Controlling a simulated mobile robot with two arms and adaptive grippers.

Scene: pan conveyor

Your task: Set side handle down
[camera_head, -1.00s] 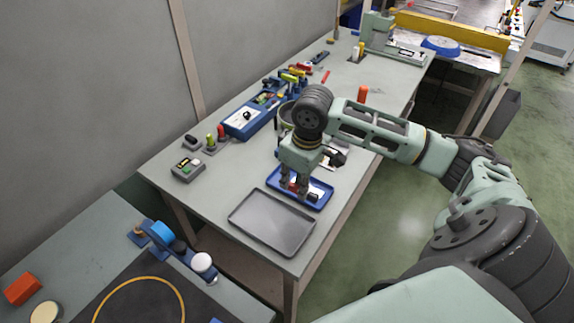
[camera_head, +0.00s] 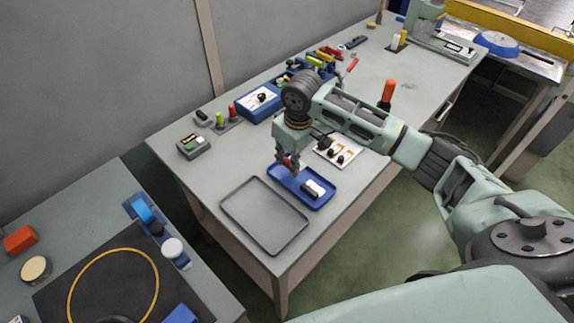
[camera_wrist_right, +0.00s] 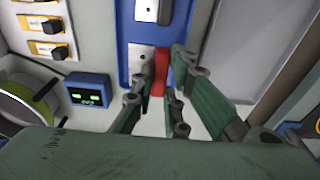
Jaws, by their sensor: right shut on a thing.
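My right gripper (camera_head: 289,167) is over the left end of a blue tray (camera_head: 327,204) on the workbench. Its fingers are shut on a small red handle (camera_wrist_right: 160,72), which shows between the fingertips in the right wrist view. Whether the red handle touches the tray floor cannot be told. A black handle (camera_head: 310,190) lies in the same tray beside a white card (camera_head: 318,185). My left gripper is not in view.
An empty grey tray (camera_head: 262,214) lies in front of the blue tray. A white panel with black handles (camera_head: 338,150) is behind it. A grey box (camera_head: 193,146) stands at the left. An orange-topped object (camera_head: 388,92) stands near the right edge.

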